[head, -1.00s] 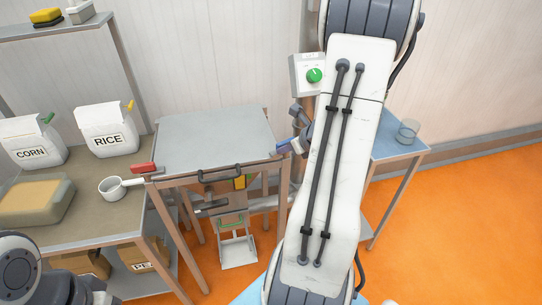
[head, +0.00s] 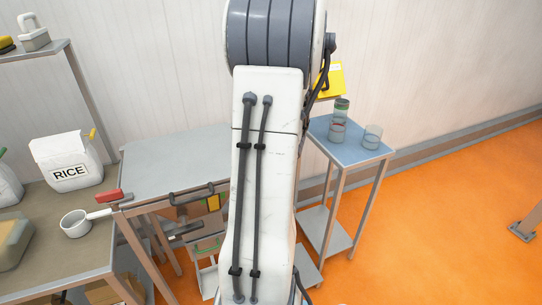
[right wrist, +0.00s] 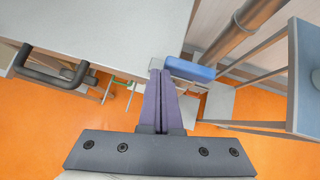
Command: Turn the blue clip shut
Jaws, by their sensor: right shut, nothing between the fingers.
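A blue block-like piece (right wrist: 190,70), which looks like the blue clip, shows in the right wrist view beside the corner of a grey table. Its far end and mounting are hard to make out, so I cannot tell how far it is turned. My right gripper (right wrist: 160,74) is shut and empty, its two purple-grey fingers together. Its tips lie just left of the blue piece, very close; I cannot tell whether they touch. In the head view my right arm hides the blue piece and the right gripper. My left gripper is not in view.
A grey table (head: 175,155) with a dark handle (head: 192,193) stands left of my arm. A blue-topped side table (head: 350,152) holds glasses.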

